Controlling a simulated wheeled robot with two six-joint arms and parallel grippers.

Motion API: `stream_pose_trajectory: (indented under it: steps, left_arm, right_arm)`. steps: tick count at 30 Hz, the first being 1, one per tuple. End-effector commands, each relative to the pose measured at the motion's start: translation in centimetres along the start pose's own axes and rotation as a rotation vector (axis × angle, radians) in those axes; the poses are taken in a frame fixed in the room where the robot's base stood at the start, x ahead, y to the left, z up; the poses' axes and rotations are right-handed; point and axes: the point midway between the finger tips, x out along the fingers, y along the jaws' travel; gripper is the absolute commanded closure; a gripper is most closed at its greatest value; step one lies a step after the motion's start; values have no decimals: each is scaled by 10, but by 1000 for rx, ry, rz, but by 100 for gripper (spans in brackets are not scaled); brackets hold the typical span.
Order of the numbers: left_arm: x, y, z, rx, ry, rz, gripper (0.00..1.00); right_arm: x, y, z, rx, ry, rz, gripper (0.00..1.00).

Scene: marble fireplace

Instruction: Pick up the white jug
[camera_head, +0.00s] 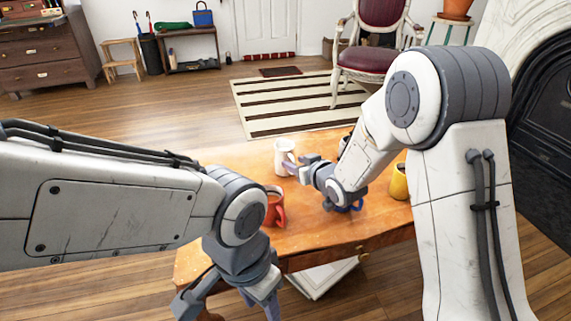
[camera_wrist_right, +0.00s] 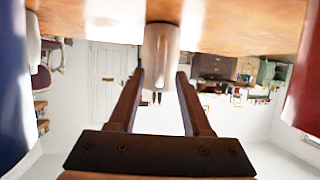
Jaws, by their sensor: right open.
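The white jug (camera_head: 284,150) stands upright near the far edge of the wooden table (camera_head: 318,232). My right gripper (camera_head: 297,163) is open at the jug's near right side, and its fingertips overlap the jug's lower part in the head view. In the right wrist view, which is upside down, the jug (camera_wrist_right: 160,45) appears centred between the two open fingers (camera_wrist_right: 160,82). I cannot tell whether they touch it. My left gripper (camera_head: 228,300) is open and empty, low in front of the table's near left corner.
A red mug (camera_head: 274,208) stands nearer on the table, beside my left arm. A blue mug (camera_head: 351,207) is partly hidden under my right wrist. A yellow mug (camera_head: 399,184) stands to the right, and a dark item (camera_head: 344,142) shows behind my right forearm.

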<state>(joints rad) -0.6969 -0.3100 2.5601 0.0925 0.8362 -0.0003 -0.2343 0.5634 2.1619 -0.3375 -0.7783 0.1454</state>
Motion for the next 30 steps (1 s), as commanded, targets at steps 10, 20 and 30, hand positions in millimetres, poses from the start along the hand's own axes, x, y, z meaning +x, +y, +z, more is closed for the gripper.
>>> stream_pose_trajectory:
  steps: [10, 20, 30]
  left_arm:
    - [-1, 0, 0, 0, 0, 0, 50]
    - [-1, 0, 0, 0, 0, 0, 50]
    - [-1, 0, 0, 0, 0, 0, 50]
  right_arm:
    - [-1, 0, -1, 0, 1, 0, 100]
    - [-1, 0, -1, 0, 1, 0, 100]
    - [-1, 0, -1, 0, 1, 0, 100]
